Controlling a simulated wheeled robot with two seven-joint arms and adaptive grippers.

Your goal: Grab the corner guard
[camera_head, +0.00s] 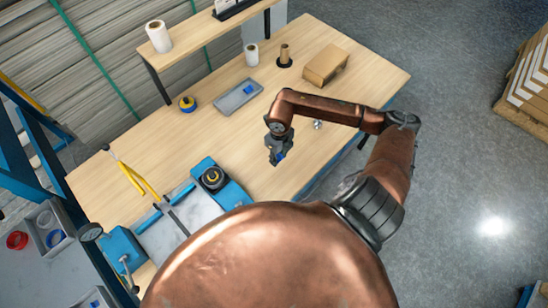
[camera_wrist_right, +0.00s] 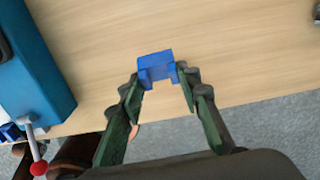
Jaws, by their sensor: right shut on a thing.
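A small blue block-shaped corner guard (camera_wrist_right: 155,67) sits between the fingertips of my right gripper (camera_wrist_right: 159,82) in the right wrist view, with the wooden table top behind it. The fingers are closed on its two sides. In the head view my right gripper (camera_head: 277,157) points down over the front part of the table, and a bit of the blue guard (camera_head: 281,155) shows at its tips. I cannot tell whether the guard touches the table. My left gripper is not in view.
A grey tray (camera_head: 228,102) with a blue piece stands farther back on the table (camera_head: 330,105). A cardboard box (camera_head: 325,65) and white rolls (camera_head: 158,37) are at the back. A blue machine (camera_head: 226,192) with a black knob is left of my gripper.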

